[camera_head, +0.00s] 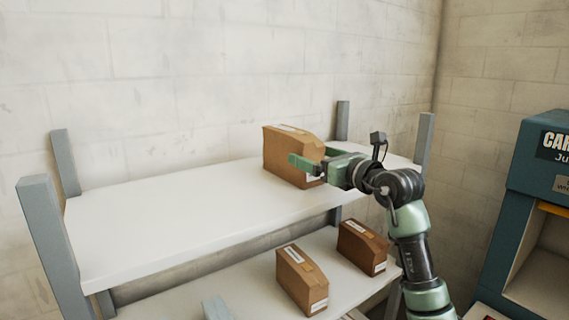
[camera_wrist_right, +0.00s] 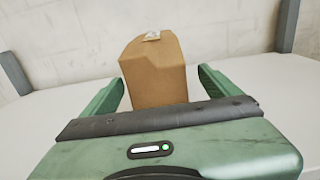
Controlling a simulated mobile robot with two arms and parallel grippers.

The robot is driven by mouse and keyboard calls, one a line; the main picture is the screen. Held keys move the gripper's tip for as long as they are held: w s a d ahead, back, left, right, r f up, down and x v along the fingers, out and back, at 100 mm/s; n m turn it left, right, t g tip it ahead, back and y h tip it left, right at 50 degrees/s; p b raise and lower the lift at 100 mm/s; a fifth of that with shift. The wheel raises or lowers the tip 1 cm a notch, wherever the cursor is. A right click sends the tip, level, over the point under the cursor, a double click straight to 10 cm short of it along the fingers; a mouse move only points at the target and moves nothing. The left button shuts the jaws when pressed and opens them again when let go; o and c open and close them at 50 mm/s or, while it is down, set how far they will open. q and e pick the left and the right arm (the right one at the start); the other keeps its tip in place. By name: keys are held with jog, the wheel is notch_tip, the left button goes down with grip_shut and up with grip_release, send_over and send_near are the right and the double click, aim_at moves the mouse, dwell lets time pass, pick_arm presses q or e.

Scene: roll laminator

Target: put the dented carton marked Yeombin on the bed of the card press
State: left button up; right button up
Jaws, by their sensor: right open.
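A brown carton (camera_head: 290,146) with one sloping, uneven top edge stands upright on the upper shelf. Its labels are too small to read, so I cannot confirm the name Yeombin. My right gripper (camera_head: 314,160) is open at this carton. In the right wrist view, the carton (camera_wrist_right: 156,75) stands ahead between the two green fingers, with a gap on each side. The teal card press (camera_head: 530,180) is at the right edge, cut off by the frame; I cannot clearly make out its bed. My left gripper is not in view.
Two more brown cartons, one left (camera_head: 302,280) and one right (camera_head: 362,247), stand on the lower shelf. The white upper shelf (camera_head: 160,220) is bare to the left. Grey posts (camera_head: 48,240) rise at the shelf corners. A block wall (camera_head: 220,70) is close behind.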

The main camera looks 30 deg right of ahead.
aim_at(296, 170)
jog(key=shift+w, duration=0.6)
jog(key=shift+w+r+p, duration=0.15)
jog(key=shift+w+p, duration=0.15)
jog(key=shift+p, duration=0.1)
jog(key=shift+w+a+r+p, duration=0.1)
jog(key=shift+w+r+p, duration=0.05)
jog(key=shift+w+p, duration=0.15)
jog(key=shift+w+a+r+p, duration=0.15)
jog(key=shift+w+p, duration=0.35)
jog(key=shift+w+a+r+p, duration=0.1)
jog(key=shift+w+r+p, duration=0.05)
jog(key=shift+w+p, duration=0.3)
jog(key=shift+w+a+f+p, duration=0.1)
jog(key=shift+w+f+p, duration=0.05)
jog(key=shift+w, duration=0.5)
jog(key=shift+w+a+f+p, duration=0.1)
jog(key=shift+w+p, duration=0.05)
jog(key=shift+w, duration=0.45)
jog(key=shift+w+f, duration=0.15)
jog(key=shift+w, duration=0.1)
jog(key=shift+s+d, duration=0.1)
jog(key=shift+s, duration=0.05)
jog(key=shift+c, duration=1.2)
jog(key=c, duration=1.7)
